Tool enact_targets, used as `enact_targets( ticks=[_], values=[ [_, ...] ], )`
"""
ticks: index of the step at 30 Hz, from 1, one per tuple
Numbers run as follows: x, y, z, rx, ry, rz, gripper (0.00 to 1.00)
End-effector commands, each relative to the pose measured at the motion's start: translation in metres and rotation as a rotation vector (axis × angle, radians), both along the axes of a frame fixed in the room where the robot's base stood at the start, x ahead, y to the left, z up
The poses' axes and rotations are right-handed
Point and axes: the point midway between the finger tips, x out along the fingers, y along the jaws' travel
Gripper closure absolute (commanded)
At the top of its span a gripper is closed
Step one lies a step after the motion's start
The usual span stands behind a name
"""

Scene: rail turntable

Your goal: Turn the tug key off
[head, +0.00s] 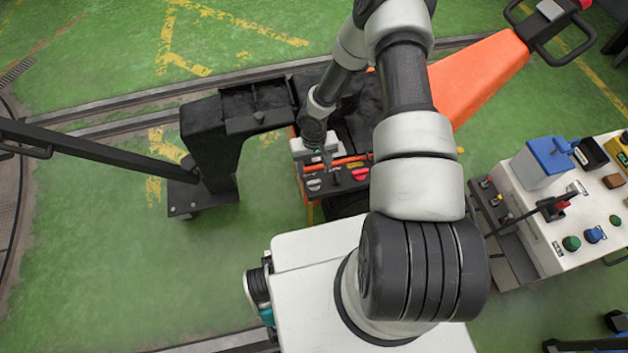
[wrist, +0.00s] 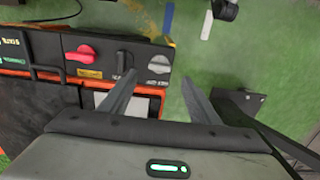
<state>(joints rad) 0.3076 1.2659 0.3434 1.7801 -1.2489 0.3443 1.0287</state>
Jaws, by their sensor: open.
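The tug is orange and black, with a dark control panel (head: 325,190) on its near end. The panel also shows in the wrist view (wrist: 105,48). It carries a red knob (wrist: 86,53), a black upright switch (wrist: 124,62) and a grey knob (wrist: 160,64) with its grip lying roughly crosswise. The labels are too blurred to tell surely which one is the key. My gripper (wrist: 158,85) is open and empty. Its left finger lies just below the black switch and its right finger is over green floor. In the head view my gripper (head: 325,158) is above the panel.
A black bracket frame (head: 212,140) with a long bar stands left of the tug. A white console (head: 550,215) with a blue box, buttons and a red-based lever stands right. Rails (head: 140,120) cross the green floor, which is clear at lower left.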

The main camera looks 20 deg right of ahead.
Motion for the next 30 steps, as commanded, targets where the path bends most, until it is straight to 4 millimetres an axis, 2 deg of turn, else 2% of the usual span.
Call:
enact_targets(
  ticks=[1, 3, 9, 15, 23, 26, 30],
  values=[
    [-0.001, 0.000, -0.015, 0.001, 0.003, -0.001, 0.44],
    [-0.001, 0.000, -0.029, 0.001, 0.003, 0.000, 0.44],
    [-0.001, 0.000, -0.060, -0.001, 0.002, 0.000, 0.44],
    [0.000, -0.001, -0.072, -0.001, 0.001, -0.001, 0.44],
    [0.000, -0.001, -0.072, -0.001, 0.000, 0.000, 0.44],
    [0.000, -0.001, -0.072, -0.001, 0.000, 0.000, 0.57],
    [0.000, -0.001, -0.072, -0.001, 0.000, 0.000, 0.81]
  ],
)
